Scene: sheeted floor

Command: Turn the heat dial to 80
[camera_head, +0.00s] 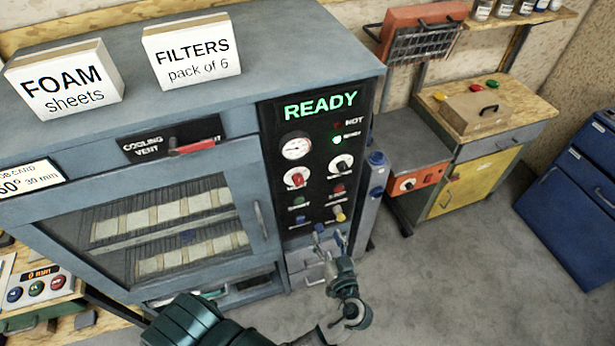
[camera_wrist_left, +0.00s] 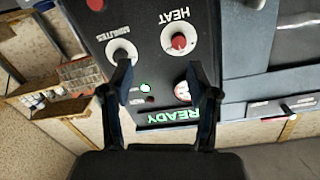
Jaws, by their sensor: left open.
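The heat dial (camera_head: 296,178) is a red knob on a white ring on the oven's black control panel (camera_head: 275,116), below the round gauge (camera_head: 296,146). In the left wrist view the heat dial (camera_wrist_left: 179,41) appears upside down under the word HEAT, beyond the fingertips and towards the right finger. Its setting is too small to read. My left gripper (camera_head: 329,240) is open and empty, in front of the lower panel, below and right of the dial, apart from it. Its two fingers also show in the left wrist view (camera_wrist_left: 160,82). My right gripper is not in view.
The minutes dial (camera_head: 341,163) sits right of the heat dial, with several buttons and a yellow knob (camera_head: 339,213) below. The oven door (camera_head: 258,185) has a handle near the panel. Floor (camera_head: 450,270) is clear at right.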

